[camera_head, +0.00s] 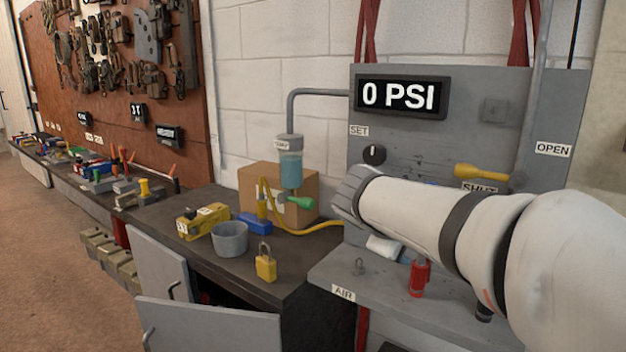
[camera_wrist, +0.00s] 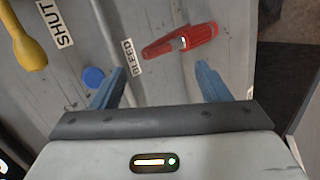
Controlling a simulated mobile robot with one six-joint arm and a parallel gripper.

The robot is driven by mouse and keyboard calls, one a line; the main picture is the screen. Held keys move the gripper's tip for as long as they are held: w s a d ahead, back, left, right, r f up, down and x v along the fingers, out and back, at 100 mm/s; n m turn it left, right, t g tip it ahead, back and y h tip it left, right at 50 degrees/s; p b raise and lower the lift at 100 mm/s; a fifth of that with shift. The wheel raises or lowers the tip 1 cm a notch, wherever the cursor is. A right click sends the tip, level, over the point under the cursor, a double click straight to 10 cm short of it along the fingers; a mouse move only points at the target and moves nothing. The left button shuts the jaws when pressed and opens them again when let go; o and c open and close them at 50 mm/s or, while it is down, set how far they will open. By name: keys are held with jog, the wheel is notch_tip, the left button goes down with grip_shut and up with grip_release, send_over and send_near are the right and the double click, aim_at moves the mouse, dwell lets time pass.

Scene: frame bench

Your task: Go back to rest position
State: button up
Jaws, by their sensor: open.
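My gripper (camera_wrist: 160,90) is open in the wrist view, its two blue fingers apart with nothing between them. It faces the grey panel (camera_wrist: 120,25). A red handle (camera_wrist: 182,41) shows beyond the fingertips, near a BLEED label, and I cannot tell how far off it is. A blue round button (camera_wrist: 93,77) is by the left finger. In the head view my white arm reaches in from the right across the panel, and its fingers are hidden.
A yellow lever (camera_head: 482,173) is by the SHUT label. The display (camera_head: 400,96) reads 0 PSI. A grey shelf (camera_head: 335,274) juts out below the panel. On the bench left are a yellow padlock (camera_head: 265,265), a grey cup (camera_head: 229,240) and a cardboard box (camera_head: 250,182). A cabinet door (camera_head: 205,325) stands open.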

jog(key=s+a+f+m+g+y+p, duration=0.1)
jog(key=s+f+m+g+y+p, duration=0.1)
jog(key=s, duration=0.7)
jog(key=s+a+f+m+g+y+p, duration=0.2)
jog(key=s+f+m+y+p, duration=0.2)
jog(key=s, duration=0.6)
jog(key=m+y+p, duration=0.1)
jog(key=m+p, duration=0.1)
jog(key=p, duration=0.1)
jog(key=shift+s+a+f+m+g, duration=0.2)
jog(key=shift+a+f+m+g, duration=0.1)
jog(key=shift+f+g, duration=0.1)
